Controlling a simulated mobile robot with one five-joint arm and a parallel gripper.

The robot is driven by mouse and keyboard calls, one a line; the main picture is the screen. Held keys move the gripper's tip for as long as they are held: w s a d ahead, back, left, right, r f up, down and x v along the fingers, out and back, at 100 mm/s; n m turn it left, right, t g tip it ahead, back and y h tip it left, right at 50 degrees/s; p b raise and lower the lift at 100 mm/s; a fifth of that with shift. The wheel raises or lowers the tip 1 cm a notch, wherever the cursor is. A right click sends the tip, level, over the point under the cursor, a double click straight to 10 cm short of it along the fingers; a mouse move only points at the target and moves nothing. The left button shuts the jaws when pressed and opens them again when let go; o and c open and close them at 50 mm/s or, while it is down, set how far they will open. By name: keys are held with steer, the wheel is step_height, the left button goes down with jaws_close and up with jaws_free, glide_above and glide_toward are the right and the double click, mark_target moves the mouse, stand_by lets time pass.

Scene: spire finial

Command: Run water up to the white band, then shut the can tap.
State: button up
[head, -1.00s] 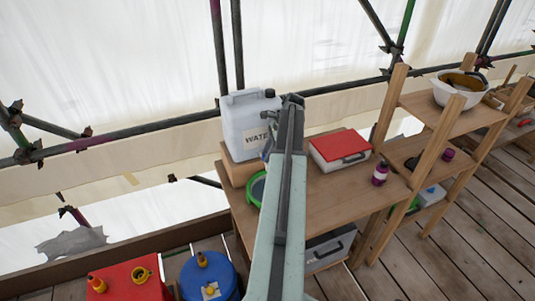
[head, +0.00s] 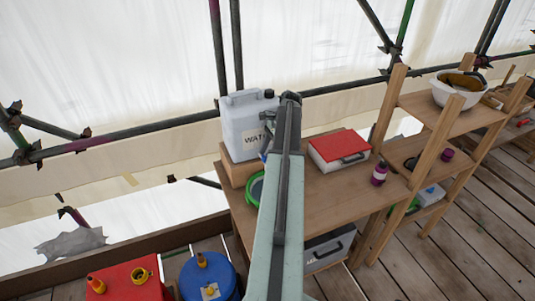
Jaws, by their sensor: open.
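The white water can (head: 243,118), labelled as water, stands on a wooden block (head: 238,171) at the left end of the wooden bench. A blue piece, perhaps part of its tap, shows at the can's lower right, mostly behind my arm. A green-rimmed vessel (head: 254,190) sits below the can on the bench, partly covered by my arm. Its white band and water level cannot be made out. My gripper (head: 268,142) is at the far end of my arm, beside the can's lower right and largely hidden; it is open, and no held object shows.
Wooden shelves (head: 440,135) hold a white bowl (head: 458,90). Red and blue containers (head: 207,279) stand at the lower left. The bench's middle front is clear.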

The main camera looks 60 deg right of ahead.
steer(key=p+v, duration=0.7)
steer(key=shift+d+r, duration=0.2)
steer(key=shift+r, duration=0.15)
steer(key=shift+s, duration=0.1)
steer(key=shift+f, duration=0.1)
